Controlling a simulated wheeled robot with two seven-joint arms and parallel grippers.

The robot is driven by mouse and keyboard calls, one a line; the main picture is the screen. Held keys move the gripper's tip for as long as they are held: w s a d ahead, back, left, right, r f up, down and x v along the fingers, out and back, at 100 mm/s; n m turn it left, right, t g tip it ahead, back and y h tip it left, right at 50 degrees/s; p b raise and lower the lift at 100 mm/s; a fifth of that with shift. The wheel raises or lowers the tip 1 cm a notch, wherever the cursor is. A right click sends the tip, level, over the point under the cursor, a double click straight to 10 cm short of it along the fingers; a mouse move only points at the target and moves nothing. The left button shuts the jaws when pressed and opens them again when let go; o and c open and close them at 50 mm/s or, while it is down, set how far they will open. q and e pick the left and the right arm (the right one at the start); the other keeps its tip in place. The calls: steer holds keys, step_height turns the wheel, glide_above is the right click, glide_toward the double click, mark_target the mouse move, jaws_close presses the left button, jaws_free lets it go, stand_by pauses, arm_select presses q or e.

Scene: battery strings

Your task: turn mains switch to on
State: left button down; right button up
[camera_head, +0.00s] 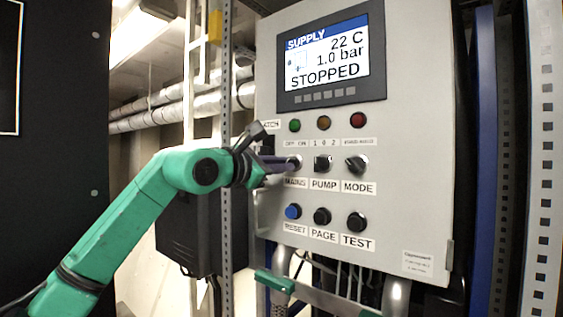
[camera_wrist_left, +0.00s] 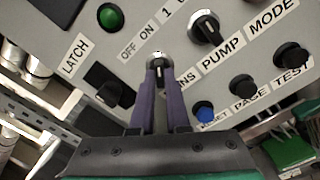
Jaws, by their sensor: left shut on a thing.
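The mains switch (camera_wrist_left: 158,62) is a round knob on the grey control panel (camera_head: 420,120), above the MAINS label. In the head view its knob (camera_head: 294,161) is partly hidden by my left gripper (camera_head: 290,163). In the left wrist view the fingers (camera_wrist_left: 158,85) of my left gripper are closed around the knob. The OFF and ON marks (camera_wrist_left: 140,42) sit above the switch. Which mark the knob points to cannot be told. My right gripper is not in view.
The pump knob (camera_head: 323,163) and mode knob (camera_head: 357,164) are to the right. Buttons including blue RESET (camera_head: 293,211) are below. The display (camera_head: 327,55) reads SUPPLY, 22 C, 1.0 bar, STOPPED. A black latch (camera_wrist_left: 108,95) is left of the switch.

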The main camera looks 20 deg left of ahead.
arm_select(q)
steer(key=shift+m, duration=0.6)
steer(key=c, duration=0.9)
jaws_free()
steer(key=b+v, duration=0.7)
steer(key=v, duration=0.7)
steer(key=shift+s, duration=0.3)
